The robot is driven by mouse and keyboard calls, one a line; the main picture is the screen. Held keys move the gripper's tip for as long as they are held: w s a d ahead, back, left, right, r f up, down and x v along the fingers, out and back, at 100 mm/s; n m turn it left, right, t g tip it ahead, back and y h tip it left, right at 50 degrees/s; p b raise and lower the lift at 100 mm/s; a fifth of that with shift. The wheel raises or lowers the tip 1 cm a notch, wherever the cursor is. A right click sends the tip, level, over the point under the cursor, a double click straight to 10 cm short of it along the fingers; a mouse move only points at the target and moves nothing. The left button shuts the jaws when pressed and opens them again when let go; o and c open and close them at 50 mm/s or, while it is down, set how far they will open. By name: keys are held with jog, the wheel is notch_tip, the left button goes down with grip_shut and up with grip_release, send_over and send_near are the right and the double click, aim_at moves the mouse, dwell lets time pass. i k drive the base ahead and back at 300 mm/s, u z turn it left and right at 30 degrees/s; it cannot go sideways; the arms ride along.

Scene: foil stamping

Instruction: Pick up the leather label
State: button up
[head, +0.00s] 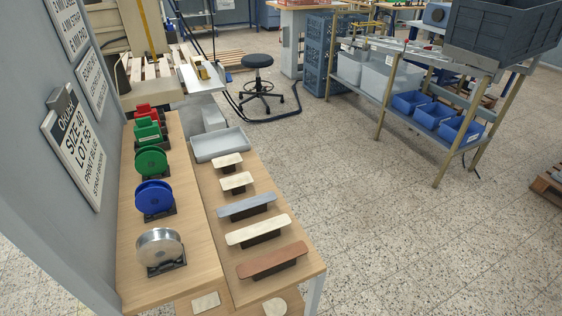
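A long brown strip with rounded ends (272,260), leather-like in colour, lies on a dark block near the front right of the wooden table (222,245). It is the only brown strip among those on the table, and I take it as the leather label. Behind it, each on its own dark block, are a long cream strip (258,229), a grey-blue strip (246,206) and two short cream pieces (237,181). My gripper is not in view.
Silver (160,246), blue (154,198) and green (150,161) spools stand along the table's left side, near the wall. A grey tray (220,146) sits behind the strips. A stool (258,62) and a rack with blue bins (433,111) stand farther off. The floor right of the table is clear.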

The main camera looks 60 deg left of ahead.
aim_at(232, 181)
jog(key=i, duration=1.2)
jog(key=u, duration=3.75)
jog(key=i, duration=0.5)
jog(key=u, duration=0.1)
